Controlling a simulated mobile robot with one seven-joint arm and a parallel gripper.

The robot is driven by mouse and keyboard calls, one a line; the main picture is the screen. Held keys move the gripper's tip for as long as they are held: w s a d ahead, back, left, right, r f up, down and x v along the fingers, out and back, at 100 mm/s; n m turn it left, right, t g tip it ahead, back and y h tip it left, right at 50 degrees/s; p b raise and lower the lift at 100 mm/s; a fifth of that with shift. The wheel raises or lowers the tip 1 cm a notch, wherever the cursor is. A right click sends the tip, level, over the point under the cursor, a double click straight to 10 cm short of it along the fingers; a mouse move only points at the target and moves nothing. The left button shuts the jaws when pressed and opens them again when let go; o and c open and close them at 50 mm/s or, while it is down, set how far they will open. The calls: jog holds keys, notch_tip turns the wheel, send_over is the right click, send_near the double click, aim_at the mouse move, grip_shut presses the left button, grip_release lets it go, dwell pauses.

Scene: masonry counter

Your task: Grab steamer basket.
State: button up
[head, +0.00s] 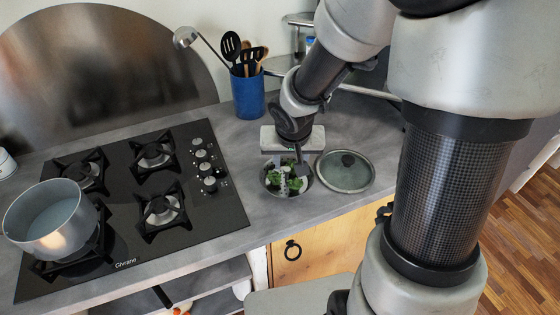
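The steamer basket (269,188) is a small round metal basket on the grey counter, just right of the hob. Green vegetable pieces (295,184) lie in it, and a pale upright part stands near its middle. My gripper (288,172) points down directly over the basket, with its pale body above the far rim. The fingers are small and partly lost against the basket and greens. I cannot tell whether they touch the upright part or how far apart they are.
A round glass lid (344,172) lies right of the basket. A blue utensil holder (248,97) stands behind, with a ladle leaning out. A pot (48,222) sits on the black hob (120,205) at left. The counter's front edge is close to the basket.

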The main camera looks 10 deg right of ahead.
aim_at(287, 169)
jog(key=x, duration=0.2)
jog(key=b+x, duration=0.1)
jog(key=x, duration=0.2)
jog(key=shift+w+a+b, duration=0.15)
jog(key=shift+w+b, duration=0.15)
jog(key=shift+r, duration=0.1)
jog(key=shift+c, duration=0.4)
grip_shut()
